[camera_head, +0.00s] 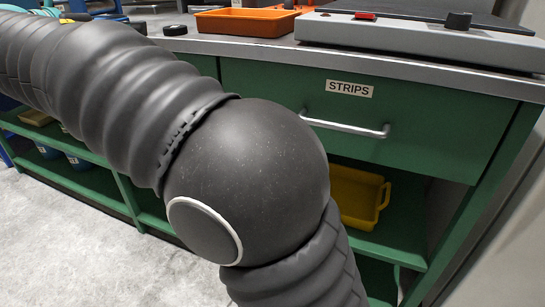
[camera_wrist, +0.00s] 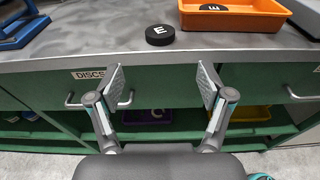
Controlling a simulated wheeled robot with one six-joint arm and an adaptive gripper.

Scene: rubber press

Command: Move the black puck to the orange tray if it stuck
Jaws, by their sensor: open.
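A black puck (camera_wrist: 160,40) with a white letter E on top lies flat on the grey bench top near its front edge. The head view also shows a black puck (camera_head: 175,30) there. The orange tray (camera_wrist: 240,21) stands to its right, apart from it, with a dark disc (camera_wrist: 213,8) bearing a white mark inside. The tray also shows in the head view (camera_head: 245,22). My gripper (camera_wrist: 160,84) is open and empty, with the puck beyond its fingers. My arm hides the gripper in the head view.
Green drawers labelled DISCS (camera_wrist: 89,74) and STRIPS (camera_head: 349,89) have protruding handles under the bench edge. A grey device (camera_head: 420,38) with a red switch stands right of the tray. A blue stand (camera_wrist: 22,28) is at left. A yellow bin (camera_head: 358,197) sits on the lower shelf.

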